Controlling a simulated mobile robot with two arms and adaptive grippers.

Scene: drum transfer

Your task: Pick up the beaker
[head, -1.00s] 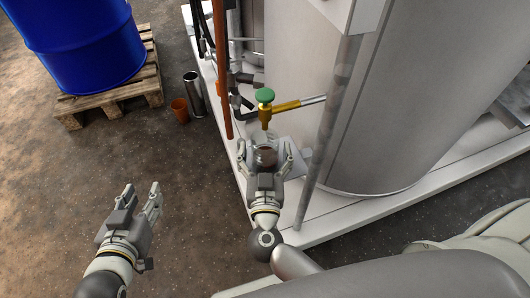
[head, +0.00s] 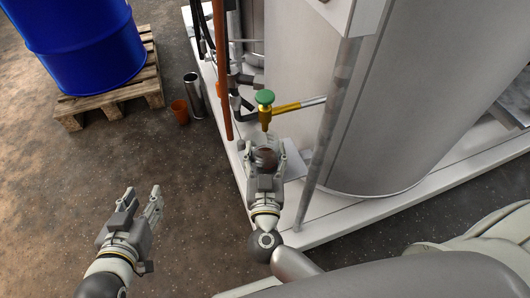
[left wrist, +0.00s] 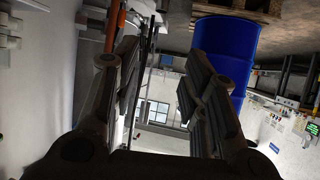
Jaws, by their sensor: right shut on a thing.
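The beaker (head: 265,157) is a small glass vessel with dark brown contents, below the brass tap with a green knob (head: 265,97) in the head view. My right gripper (head: 264,150) is shut on the beaker, with a finger on each side of it. The gripper hides part of the beaker, and I cannot tell whether its base touches the platform. My left gripper (head: 142,194) is open and empty above the floor at the lower left. Its two spread fingers also show in the left wrist view (left wrist: 160,85), with nothing between them.
A large grey tank (head: 390,110) stands on a white platform (head: 325,212) to the right. A metal pole (head: 322,140) and an orange-brown pipe (head: 222,80) flank the tap. A blue drum (head: 75,40) on a pallet (head: 110,100), an orange cup (head: 180,111) and a metal cylinder (head: 193,93) stand left.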

